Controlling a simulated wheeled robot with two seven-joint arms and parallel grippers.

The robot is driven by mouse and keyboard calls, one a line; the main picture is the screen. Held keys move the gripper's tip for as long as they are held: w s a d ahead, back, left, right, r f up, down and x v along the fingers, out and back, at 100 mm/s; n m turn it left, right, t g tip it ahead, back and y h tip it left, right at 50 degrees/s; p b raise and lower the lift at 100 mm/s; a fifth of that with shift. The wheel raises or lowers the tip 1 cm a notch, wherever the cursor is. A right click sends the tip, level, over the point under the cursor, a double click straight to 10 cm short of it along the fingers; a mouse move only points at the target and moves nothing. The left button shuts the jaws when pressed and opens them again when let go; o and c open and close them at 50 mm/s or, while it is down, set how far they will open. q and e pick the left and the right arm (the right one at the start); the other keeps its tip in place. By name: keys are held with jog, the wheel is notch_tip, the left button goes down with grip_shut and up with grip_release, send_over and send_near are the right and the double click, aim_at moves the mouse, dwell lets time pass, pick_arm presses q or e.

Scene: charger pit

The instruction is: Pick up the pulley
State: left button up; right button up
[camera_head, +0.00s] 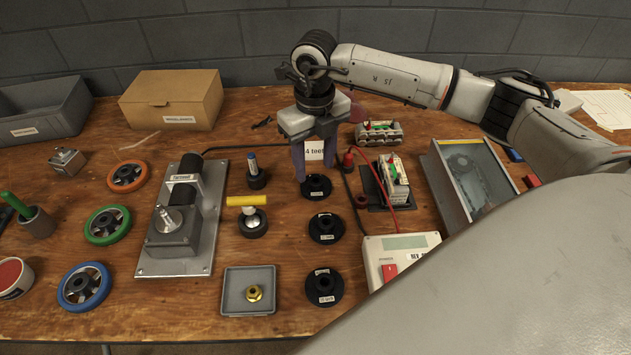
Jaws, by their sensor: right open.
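Three black pulleys with small white labels stand in a column on the wooden table: a far one (315,187), a middle one (325,229) and a near one (323,287). My right gripper (314,172) points down at the far pulley, its jaws open. The left fingertip is close to the pulley's left rim; I cannot tell whether it touches. My left gripper is not in view.
A grey motor unit on a metal plate (147,266), a yellow-handled tool (247,200) and a grey tray (232,301) stand left of the pulleys. A battery (396,183), red and black cables and a white meter box (409,242) stand to the right. Coloured wheels (107,225) lie far left.

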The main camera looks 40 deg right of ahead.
jog(key=f, duration=0.4)
jog(key=shift+d+f, duration=0.1)
jog(key=shift+d, duration=0.1)
grip_shut()
jog(key=shift+w, duration=0.1)
jog(key=shift+r, duration=0.2)
notch_tip(320, 180, up, 10)
jog(key=shift+f, duration=0.15)
